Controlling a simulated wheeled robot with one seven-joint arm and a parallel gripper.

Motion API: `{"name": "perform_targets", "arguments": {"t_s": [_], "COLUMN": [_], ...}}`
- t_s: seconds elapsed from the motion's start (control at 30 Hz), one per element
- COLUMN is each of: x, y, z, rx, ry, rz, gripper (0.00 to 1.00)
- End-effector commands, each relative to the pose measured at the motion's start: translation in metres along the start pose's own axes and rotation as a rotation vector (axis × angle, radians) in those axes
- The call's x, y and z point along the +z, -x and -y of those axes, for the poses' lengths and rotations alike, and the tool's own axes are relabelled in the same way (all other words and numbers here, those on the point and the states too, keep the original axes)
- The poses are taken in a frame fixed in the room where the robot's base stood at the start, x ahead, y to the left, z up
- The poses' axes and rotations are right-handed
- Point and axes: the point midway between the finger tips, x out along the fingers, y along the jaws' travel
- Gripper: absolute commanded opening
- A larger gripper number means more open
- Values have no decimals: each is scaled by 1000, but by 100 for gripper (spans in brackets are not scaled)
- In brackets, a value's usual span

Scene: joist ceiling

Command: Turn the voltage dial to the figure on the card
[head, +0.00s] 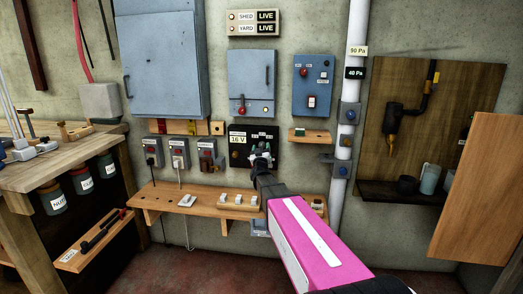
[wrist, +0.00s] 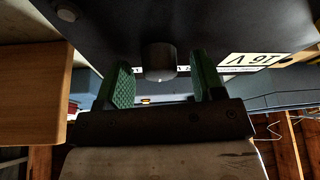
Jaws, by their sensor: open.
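The black voltage panel (head: 268,131) is on the wall in the middle of the head view. A white card (head: 238,139) on its left part reads 16 V; it shows upside down in the wrist view (wrist: 254,61). The dial, a dark round knob (wrist: 160,62) with a small pale mark, projects from the panel in the wrist view. My gripper (head: 262,155) is at the panel and hides the dial in the head view. Its green-padded fingers are open on either side of the dial, with visible gaps. The dial's setting cannot be read.
A wooden shelf (head: 168,200) with switches and small blocks runs below the panel. Grey socket boxes (head: 180,150) are left of it. A small wooden ledge (head: 309,137) and a white pipe (head: 353,75) are to the right. Blue cabinets (head: 162,60) hang above.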

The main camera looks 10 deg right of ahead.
Motion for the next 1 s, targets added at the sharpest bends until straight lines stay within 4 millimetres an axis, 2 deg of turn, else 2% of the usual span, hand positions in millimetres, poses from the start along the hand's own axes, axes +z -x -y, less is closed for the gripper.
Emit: {"name": "perform_targets", "arguments": {"t_s": [0.07, 0.1, 0.23, 0.67, 1.0], "x": [0, 0, 0, 0, 0], "y": [0, 0, 0, 0, 0], "z": [0, 0, 0, 1, 3], "rx": [0, 0, 0, 26, 119], "ry": [0, 0, 0, -61, -287], "rz": [0, 0, 0, 0, 0], "gripper": [62, 55, 13, 13, 13]}}
